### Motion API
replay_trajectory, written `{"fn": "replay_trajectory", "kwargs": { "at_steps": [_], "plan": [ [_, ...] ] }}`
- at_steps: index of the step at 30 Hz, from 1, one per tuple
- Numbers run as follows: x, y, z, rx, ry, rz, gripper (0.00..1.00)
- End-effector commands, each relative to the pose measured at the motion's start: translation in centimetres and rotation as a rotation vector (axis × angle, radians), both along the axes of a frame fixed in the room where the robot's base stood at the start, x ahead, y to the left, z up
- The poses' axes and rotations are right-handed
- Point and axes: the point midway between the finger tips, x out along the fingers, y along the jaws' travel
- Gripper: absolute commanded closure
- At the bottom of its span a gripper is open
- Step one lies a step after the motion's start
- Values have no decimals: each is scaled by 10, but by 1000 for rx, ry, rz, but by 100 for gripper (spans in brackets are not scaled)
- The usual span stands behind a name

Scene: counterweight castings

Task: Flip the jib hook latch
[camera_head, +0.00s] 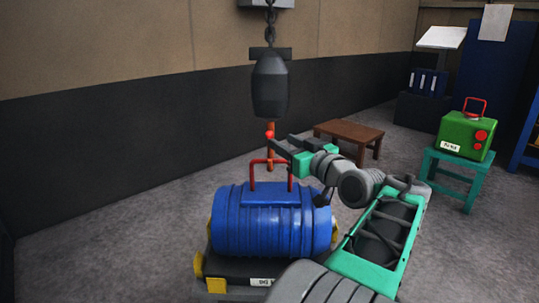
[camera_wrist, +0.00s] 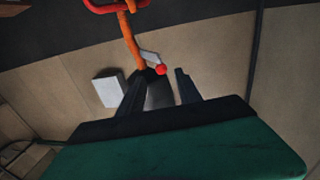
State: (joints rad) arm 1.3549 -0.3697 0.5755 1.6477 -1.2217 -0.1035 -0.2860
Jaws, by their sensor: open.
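The orange jib hook (camera_head: 271,152) hangs under a dark block (camera_head: 269,85) on a chain. Its lower end overlaps the red lifting handle (camera_head: 252,175) of a blue ribbed casting; whether it is hooked through, I cannot tell. In the wrist view the orange hook (camera_wrist: 130,38) runs down from the red handle (camera_wrist: 103,8). A grey latch lever (camera_wrist: 149,57) with a red knob (camera_wrist: 161,70) sticks out beside it. My gripper (camera_head: 280,140) is open next to the hook. In the wrist view its fingertips (camera_wrist: 160,80) stand on either side of the knob; contact is not clear.
The blue casting (camera_head: 270,228) sits on a dark base below my arm. A brown wooden table (camera_head: 349,131) stands behind. A green casting (camera_head: 467,133) with a red handle rests on a teal stand (camera_head: 452,173) at right. Floor at left is clear.

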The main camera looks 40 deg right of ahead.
Motion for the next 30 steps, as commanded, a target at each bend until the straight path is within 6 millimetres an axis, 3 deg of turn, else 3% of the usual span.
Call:
{"fn": "replay_trajectory", "kwargs": {
  "at_steps": [6,12,21,30],
  "plan": [
    [41,-3,0,1,3,7,59],
    [69,-8,1,0,3,4,59],
    [73,-9,2,2,4,1,60],
    [73,-9,2,2,4,1,84]
  ]
}}
